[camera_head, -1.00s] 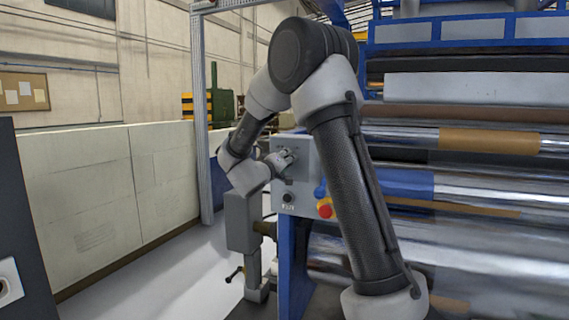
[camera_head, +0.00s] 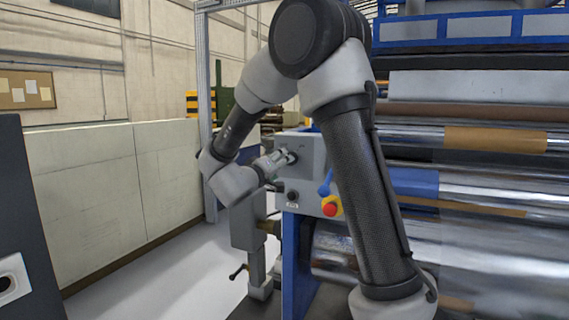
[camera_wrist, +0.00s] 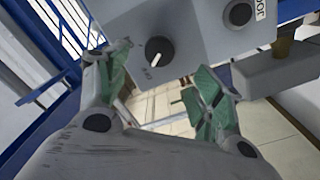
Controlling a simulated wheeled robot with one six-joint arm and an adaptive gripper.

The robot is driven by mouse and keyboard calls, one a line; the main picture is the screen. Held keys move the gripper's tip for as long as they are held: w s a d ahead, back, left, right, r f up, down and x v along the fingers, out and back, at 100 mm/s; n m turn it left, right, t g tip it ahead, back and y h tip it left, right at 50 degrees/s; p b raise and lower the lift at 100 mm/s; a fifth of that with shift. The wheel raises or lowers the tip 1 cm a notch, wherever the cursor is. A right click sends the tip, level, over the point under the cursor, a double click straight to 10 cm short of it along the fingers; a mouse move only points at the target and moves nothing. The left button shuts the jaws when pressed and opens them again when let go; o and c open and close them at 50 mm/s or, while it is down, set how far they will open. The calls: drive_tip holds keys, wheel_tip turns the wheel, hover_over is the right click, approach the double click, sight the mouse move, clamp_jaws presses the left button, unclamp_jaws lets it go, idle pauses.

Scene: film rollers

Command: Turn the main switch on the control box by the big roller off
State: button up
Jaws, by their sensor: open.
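The grey control box (camera_head: 317,151) stands at the left end of the big roller (camera_head: 480,235). In the wrist view its face (camera_wrist: 195,40) fills the top. A black round switch (camera_wrist: 159,51) with a white pointer sits there; the pointer aims down-left at a small mark, too small to read. My gripper (camera_wrist: 157,92) is open and empty, its green-padded fingers at the lower left and lower right of this switch. I see no contact with it. In the head view my gripper (camera_head: 287,157) is at the upper part of the box, partly hiding the switch.
A second black knob (camera_wrist: 237,13) with a label plate is nearby; it also shows low on the box (camera_head: 292,196). A grey post with a handle (camera_head: 248,235) stands below.

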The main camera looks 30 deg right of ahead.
drive_tip(key=v, duration=0.3)
idle(0.5)
